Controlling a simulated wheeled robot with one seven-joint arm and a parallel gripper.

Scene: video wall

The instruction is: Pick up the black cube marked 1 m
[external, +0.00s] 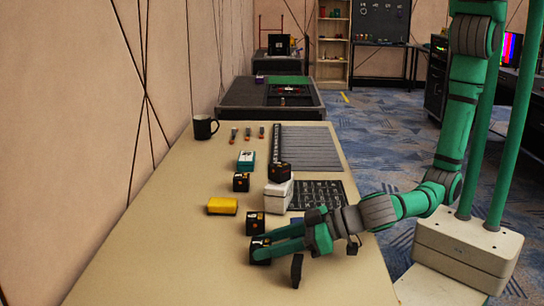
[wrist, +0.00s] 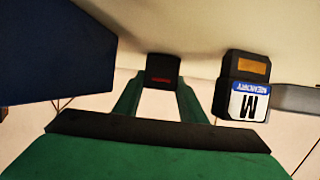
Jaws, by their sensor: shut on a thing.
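My gripper (external: 268,244) reaches in low from the right, with its green fingers closed around a black cube (external: 259,250) at the near part of the table. In the wrist view the fingers (wrist: 160,92) are shut on a dark cube (wrist: 162,70) with a reddish mark. I cannot read a "1 m" marking on it. I cannot tell whether it touches the tabletop. A second black cube (external: 255,222) stands just behind it. Another black cube (external: 240,182) is farther back. One more black cube (external: 280,172) sits on a white box (external: 279,195).
A yellow block (external: 222,206) lies left of the cubes. A teal-and-white box (external: 246,160), a black mug (external: 203,128) and a black keyboard-like panel (external: 325,196) are farther back. The table's near left is clear.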

